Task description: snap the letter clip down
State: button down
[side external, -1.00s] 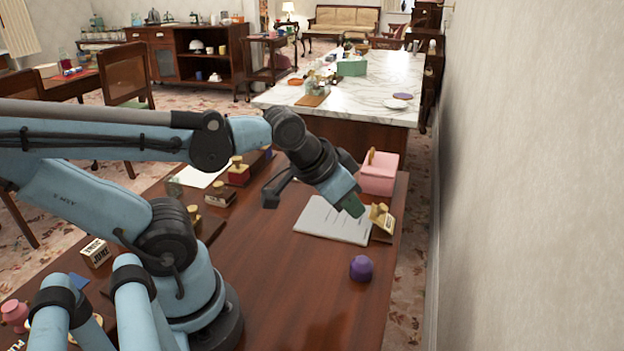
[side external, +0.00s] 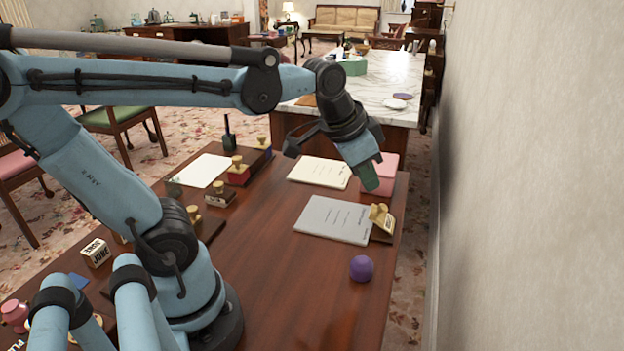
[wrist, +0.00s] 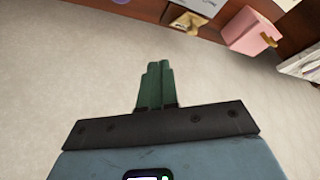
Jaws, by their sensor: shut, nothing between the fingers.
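The letter clip (side external: 382,218) is a small brass-coloured piece on a dark wooden base at the right edge of the desk, beside a grey sheet. It also shows at the top of the wrist view (wrist: 192,22). I cannot tell whether its jaw is up or down. My gripper (side external: 372,178) is shut and empty, in the air above and behind the clip in the side view. Its green fingers lie together in the wrist view (wrist: 155,85).
A grey sheet (side external: 333,219) lies left of the clip. A pink box (side external: 385,162) stands behind my gripper. A purple round object (side external: 361,268) sits in front. Several stamps and papers lie further left. A plain wall (side external: 530,190) rises to the right.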

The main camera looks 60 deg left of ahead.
jog(key=w+a+r+m+g, duration=0.1)
jog(key=w+a+m+g, duration=0.1)
jog(key=w, duration=0.4)
jog(key=w+a+r+m+g, duration=0.2)
jog(key=w+a+m+g, duration=0.1)
jog(key=w+m, duration=0.1)
jog(key=shift+w+a+m, duration=0.3)
jog(key=shift+w+m, duration=0.1)
jog(key=shift+w, duration=0.5)
send_over(384, 206)
jog(key=f, duration=1.2)
jog(key=shift+w+d+f, duration=0.15)
jog(key=shift+w+d, duration=0.05)
jog(key=shift+w, duration=0.1)
jog(key=shift+s+a+f, duration=0.25)
jog(key=shift+f, duration=0.3)
jog(key=shift+s+a+h, duration=0.1)
jog(key=shift+h, duration=0.3)
